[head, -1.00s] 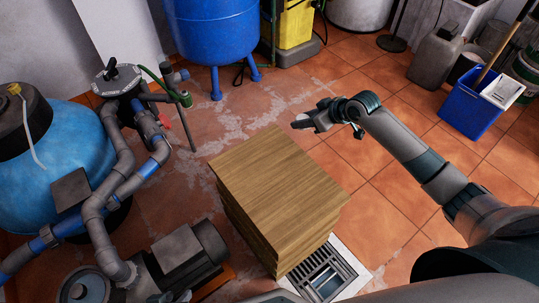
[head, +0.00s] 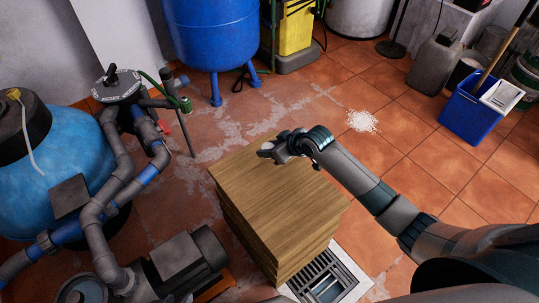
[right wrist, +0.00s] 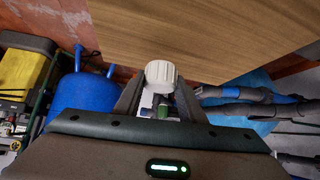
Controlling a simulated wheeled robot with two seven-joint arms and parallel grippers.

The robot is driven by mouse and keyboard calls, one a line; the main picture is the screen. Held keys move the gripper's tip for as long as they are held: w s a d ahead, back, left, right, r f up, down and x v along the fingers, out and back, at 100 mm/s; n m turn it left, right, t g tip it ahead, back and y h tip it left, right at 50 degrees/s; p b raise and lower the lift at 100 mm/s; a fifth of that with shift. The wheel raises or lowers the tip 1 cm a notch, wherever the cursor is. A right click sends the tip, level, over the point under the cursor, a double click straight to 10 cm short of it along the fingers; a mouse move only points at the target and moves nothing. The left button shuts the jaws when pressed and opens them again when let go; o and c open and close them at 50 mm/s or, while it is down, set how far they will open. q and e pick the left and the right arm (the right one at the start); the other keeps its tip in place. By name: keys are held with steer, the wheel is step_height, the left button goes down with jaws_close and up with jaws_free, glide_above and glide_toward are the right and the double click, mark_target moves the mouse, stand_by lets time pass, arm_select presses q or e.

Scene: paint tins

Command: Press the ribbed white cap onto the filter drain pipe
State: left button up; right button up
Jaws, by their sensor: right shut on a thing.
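My right gripper (head: 268,149) is over the top of the wooden stack in the head view, shut on the ribbed white cap (right wrist: 160,75). In the right wrist view the cap sits upright between the two fingertips. In the head view it is only a small pale spot at the finger ends. I cannot tell which pipe end is the drain pipe.
The wooden stack (head: 262,205) stands between my right arm and the filter pipes. A grey pump (head: 180,257) lies at the lower left and a floor drain grate (head: 325,279) at the bottom. A blue vessel (head: 212,45) stands behind. A white patch (head: 362,121) marks the open tiled floor.

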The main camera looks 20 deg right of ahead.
mark_target(269, 162)
steer(key=shift+f, duration=1.8)
steer(key=shift+f, duration=0.2)
steer(key=o, duration=0.9)
